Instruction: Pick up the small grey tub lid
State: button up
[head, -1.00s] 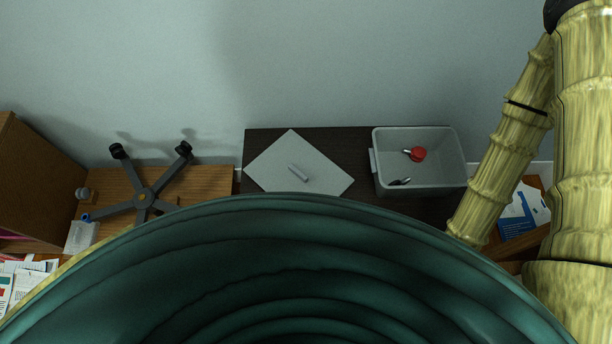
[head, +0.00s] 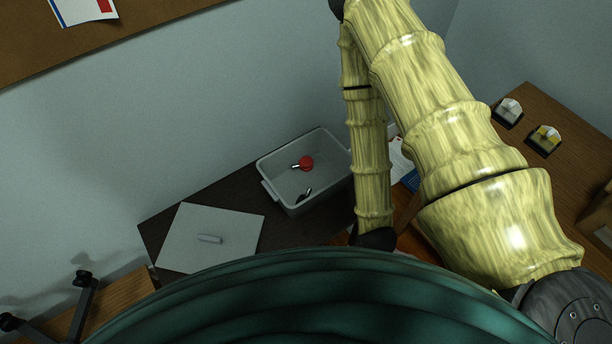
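My arm comes down at the right of the tub and ends in a dark joint near the bottom middle, well right of the lid. My gripper is not visible; the lower part of the view is blocked by my own green body.
The open tub holds a red-headed item (head: 306,162) and a dark item (head: 306,195). A wooden desk at right carries two small box-like items (head: 508,112), (head: 544,141). A dark chair base (head: 82,297) is at lower left. A wall stands behind the table.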

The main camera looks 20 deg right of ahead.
aim_at(200, 237)
jog(key=u, duration=2.9)
jog(key=k, duration=0.8)
jog(key=z, duration=1.1)
